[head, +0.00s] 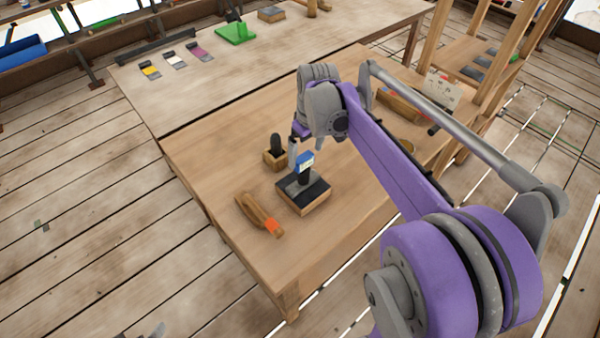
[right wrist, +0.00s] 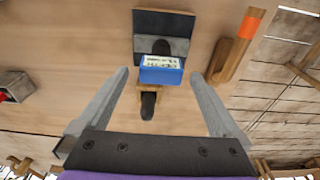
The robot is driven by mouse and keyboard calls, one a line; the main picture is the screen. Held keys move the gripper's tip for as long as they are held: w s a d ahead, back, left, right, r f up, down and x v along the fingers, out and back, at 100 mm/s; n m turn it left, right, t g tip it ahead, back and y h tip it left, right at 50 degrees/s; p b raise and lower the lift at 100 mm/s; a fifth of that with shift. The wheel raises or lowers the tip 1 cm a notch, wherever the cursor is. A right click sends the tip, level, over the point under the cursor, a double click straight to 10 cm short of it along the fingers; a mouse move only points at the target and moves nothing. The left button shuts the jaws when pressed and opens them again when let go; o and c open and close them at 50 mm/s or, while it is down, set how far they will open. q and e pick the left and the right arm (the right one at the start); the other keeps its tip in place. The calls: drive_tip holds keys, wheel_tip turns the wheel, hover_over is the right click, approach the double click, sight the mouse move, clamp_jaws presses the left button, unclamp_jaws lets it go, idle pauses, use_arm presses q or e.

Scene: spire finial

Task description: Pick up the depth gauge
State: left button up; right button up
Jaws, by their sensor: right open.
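The depth gauge (head: 305,161) has a blue head with a pale display and stands upright on a dark-topped wooden block (head: 290,201). In the right wrist view the blue gauge (right wrist: 161,69) shows in the middle, ahead of my fingers. My right gripper (head: 294,152) is open, just above and beside the gauge. In the wrist view its two fingers (right wrist: 159,76) are spread wide to either side of the gauge with nothing between them gripped. A small grey piece at the bottom edge of the head view may be my left gripper (head: 154,330); its jaws cannot be made out.
A small wooden holder (head: 274,158) with a dark knob stands close behind the block. A wooden piece with an orange end (head: 259,214) lies to the left in front. Behind my arm are a yellow-brown item and a shelf frame. The table's left part (head: 205,150) is clear.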

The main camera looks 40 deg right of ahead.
sight(302, 164)
drive_tip(key=shift+w+a+f, duration=0.1)
drive_tip(key=shift+w+f, duration=0.1)
drive_tip(key=shift+f, duration=0.85)
drive_tip(key=shift+w+d+f, duration=0.1)
drive_tip(key=shift+w+f, duration=0.1)
drive_tip(key=shift+f, duration=0.8)
drive_tip(key=shift+w+a+f, duration=0.1)
drive_tip(key=shift+w+f, duration=0.1)
drive_tip(key=shift+f, duration=0.85)
drive_tip(key=c, duration=1.5)
drive_tip(key=shift+r, duration=0.15)
